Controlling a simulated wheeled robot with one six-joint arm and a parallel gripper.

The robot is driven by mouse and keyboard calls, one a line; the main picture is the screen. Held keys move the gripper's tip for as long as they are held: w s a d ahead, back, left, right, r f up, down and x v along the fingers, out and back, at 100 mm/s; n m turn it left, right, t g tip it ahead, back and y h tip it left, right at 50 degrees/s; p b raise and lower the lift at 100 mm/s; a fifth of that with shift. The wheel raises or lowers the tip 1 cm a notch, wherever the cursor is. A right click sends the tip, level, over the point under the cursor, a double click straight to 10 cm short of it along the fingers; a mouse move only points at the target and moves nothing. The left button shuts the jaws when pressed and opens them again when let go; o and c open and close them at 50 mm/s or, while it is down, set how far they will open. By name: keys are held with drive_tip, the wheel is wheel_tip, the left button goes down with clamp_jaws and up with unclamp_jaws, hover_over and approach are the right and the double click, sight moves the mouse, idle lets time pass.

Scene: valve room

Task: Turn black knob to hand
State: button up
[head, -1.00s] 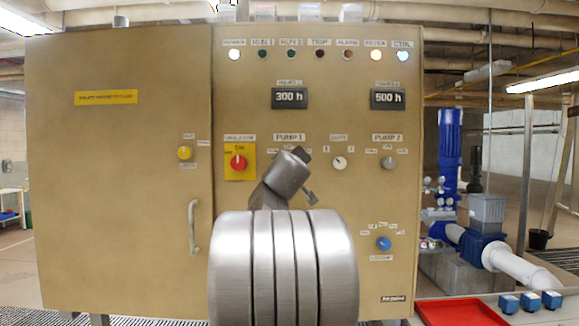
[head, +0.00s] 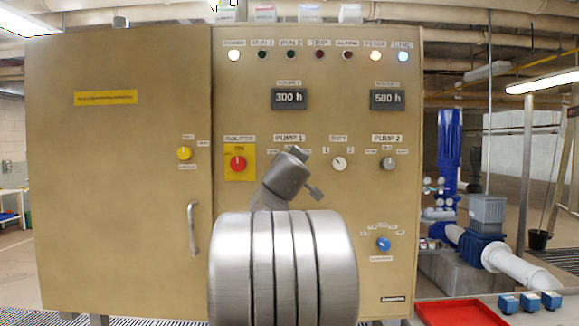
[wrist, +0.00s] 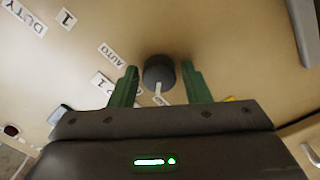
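The black knob (wrist: 158,73) shows in the wrist view as a dark round cap with a white pointer mark pointing toward the bottom of the picture. My gripper (wrist: 159,84) has its two green fingers apart, one on each side of the knob. A gap shows between the knob and each finger, wider on the right. An AUTO label (wrist: 111,54) is beside the knob. In the head view my arm hides the black knob under the PUMP 1 label (head: 289,138), and the fingers cannot be made out.
The tan panel (head: 120,200) also carries a red isolator knob (head: 238,163), a white-grey duty knob (head: 339,163), a grey PUMP 2 knob (head: 388,163) and a blue knob (head: 383,244). A door handle (head: 193,228) sticks out at left. A red tray (head: 455,312) lies at lower right.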

drive_tip(key=shift+o, duration=0.6)
drive_tip(key=s+b, duration=0.2)
drive_tip(key=s, duration=1.1)
drive_tip(key=shift+s+a+b, duration=0.15)
drive_tip(key=shift+s+b, duration=0.25)
drive_tip(key=shift+w+f, duration=0.1)
drive_tip(key=w+p, duration=0.2)
drive_tip(key=w, duration=1.1)
drive_tip(key=shift+w+p, duration=0.35)
drive_tip(key=shift+p, duration=0.05)
